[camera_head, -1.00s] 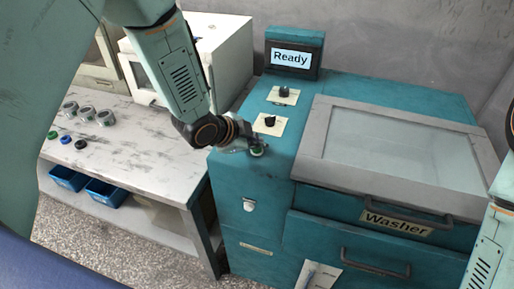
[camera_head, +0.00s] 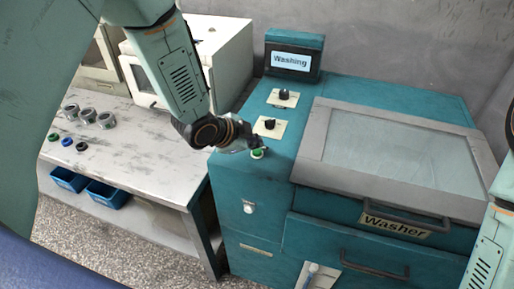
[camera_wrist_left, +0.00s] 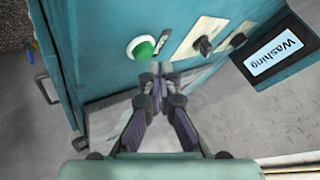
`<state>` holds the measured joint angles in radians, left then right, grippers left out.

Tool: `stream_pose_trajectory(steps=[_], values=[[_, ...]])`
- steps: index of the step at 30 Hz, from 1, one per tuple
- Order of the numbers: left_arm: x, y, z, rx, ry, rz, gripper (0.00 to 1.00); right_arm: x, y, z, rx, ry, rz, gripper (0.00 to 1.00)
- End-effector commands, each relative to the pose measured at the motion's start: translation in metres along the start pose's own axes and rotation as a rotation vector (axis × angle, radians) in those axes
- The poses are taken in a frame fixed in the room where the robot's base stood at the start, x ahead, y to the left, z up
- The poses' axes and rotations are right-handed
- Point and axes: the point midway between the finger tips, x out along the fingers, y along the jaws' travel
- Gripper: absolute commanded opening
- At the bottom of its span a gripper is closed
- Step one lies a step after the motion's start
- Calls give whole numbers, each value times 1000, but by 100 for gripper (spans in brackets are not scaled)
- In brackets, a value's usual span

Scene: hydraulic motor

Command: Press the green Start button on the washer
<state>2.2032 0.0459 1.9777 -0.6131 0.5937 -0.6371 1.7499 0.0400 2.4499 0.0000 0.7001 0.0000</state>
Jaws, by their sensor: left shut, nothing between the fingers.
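The teal washer (camera_head: 245,190) stands at the centre right with its lid shut. Its green Start button (camera_head: 257,154) is on the top left panel, and it also shows in the left wrist view (camera_wrist_left: 144,49). The washer's screen (camera_head: 291,61) reads "Washing", as it does in the left wrist view (camera_wrist_left: 274,53). My left gripper (camera_head: 262,143) is shut and empty just behind the green button. In the left wrist view its closed fingertips (camera_wrist_left: 156,70) are beside the button, apart from it in the picture. My right gripper is out of view; only part of that arm shows at the right edge.
Two dark knobs on pale plates (camera_head: 270,123) (camera_head: 284,95) sit behind the button. A worktable (camera_head: 130,130) on the left carries several metal rings, small coloured rings and a white machine (camera_head: 222,50). Blue bins (camera_head: 107,193) are beneath it.

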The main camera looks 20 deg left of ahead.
Motion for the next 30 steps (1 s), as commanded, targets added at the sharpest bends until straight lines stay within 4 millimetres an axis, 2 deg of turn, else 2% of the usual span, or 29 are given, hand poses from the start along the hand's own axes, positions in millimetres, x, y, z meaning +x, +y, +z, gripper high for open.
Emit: stream_pose_trajectory(steps=[13, 30], values=[[-4, -3, -3, 0, 0, 0, 0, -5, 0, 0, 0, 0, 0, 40], [-37, -27, -27, 0, 1, 0, 0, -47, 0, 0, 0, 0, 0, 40]])
